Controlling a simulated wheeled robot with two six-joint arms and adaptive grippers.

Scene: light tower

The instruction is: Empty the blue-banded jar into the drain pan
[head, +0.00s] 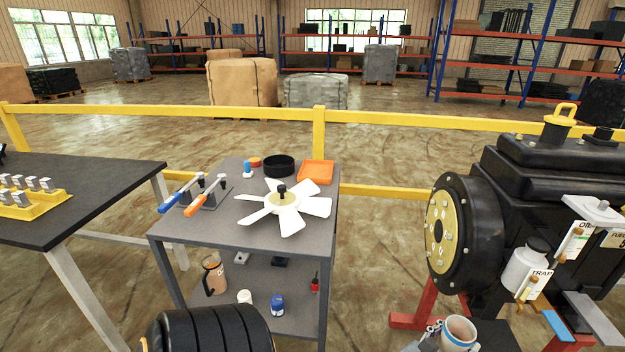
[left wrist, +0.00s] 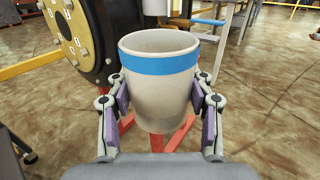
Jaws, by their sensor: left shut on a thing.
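The blue-banded jar (left wrist: 160,95) is a pale, open-topped cup with a blue stripe below its rim. In the left wrist view it stands nearly upright between the two fingers of my left gripper (left wrist: 160,110), which press on its sides. In the head view the jar (head: 459,332) shows at the bottom, in front of the black machine, with part of my left gripper (head: 434,330) beside it. How full it is cannot be told. A round black pan (head: 279,168), likely the drain pan, sits at the back of the grey cart. My right gripper is not in view.
The grey cart (head: 228,233) also holds a white fan (head: 287,208), blue and orange-handled tools and an orange tray (head: 316,170). Several containers stand on its lower shelf. The black machine (head: 468,232) has a white trap jar (head: 524,268) on it. A yellow rail runs behind.

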